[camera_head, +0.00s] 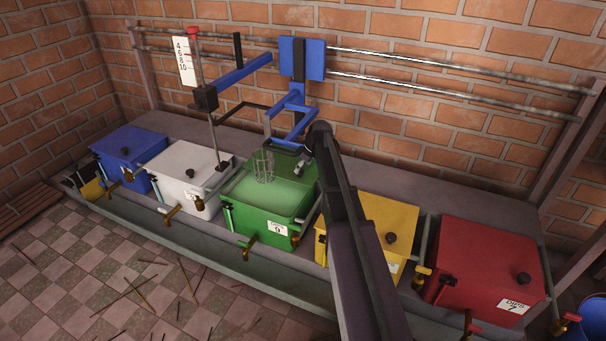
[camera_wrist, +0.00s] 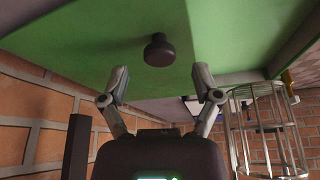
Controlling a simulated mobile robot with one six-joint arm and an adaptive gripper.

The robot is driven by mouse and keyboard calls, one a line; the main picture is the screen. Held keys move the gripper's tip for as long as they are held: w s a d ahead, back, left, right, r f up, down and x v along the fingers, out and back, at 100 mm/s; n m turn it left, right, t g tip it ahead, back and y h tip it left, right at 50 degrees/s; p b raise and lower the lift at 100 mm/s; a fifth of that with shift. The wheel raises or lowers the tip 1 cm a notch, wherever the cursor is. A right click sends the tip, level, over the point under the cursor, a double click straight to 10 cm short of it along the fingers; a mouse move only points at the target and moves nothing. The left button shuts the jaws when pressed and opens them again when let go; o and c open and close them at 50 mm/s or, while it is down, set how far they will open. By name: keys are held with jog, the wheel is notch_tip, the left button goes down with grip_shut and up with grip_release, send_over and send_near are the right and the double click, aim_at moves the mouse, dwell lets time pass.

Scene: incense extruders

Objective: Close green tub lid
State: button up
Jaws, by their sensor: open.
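The green tub (camera_head: 262,212) stands in the middle of the row, with its top open. Its green lid (camera_head: 292,163) is raised at the tub's back edge, partly hidden by my arm. In the wrist view the lid's green face (camera_wrist: 90,45) fills the top, with a dark round knob (camera_wrist: 158,50) on it. My gripper (camera_wrist: 163,84) is open, its two fingers apart on either side below the knob, not visibly touching it. In the head view my gripper (camera_head: 304,168) is small beside the lid.
A wire basket (camera_head: 263,166) hangs at the green tub's opening; it also shows close on the right in the wrist view (camera_wrist: 265,135). A blue hoist arm (camera_head: 290,122) is above. White (camera_head: 187,172) and yellow (camera_head: 378,222) tubs stand on either side, lids shut.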

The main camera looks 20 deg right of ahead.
jog(key=shift+b+x, duration=0.6)
jog(key=shift+x, duration=0.3)
grip_shut()
jog(key=shift+s+a, duration=0.1)
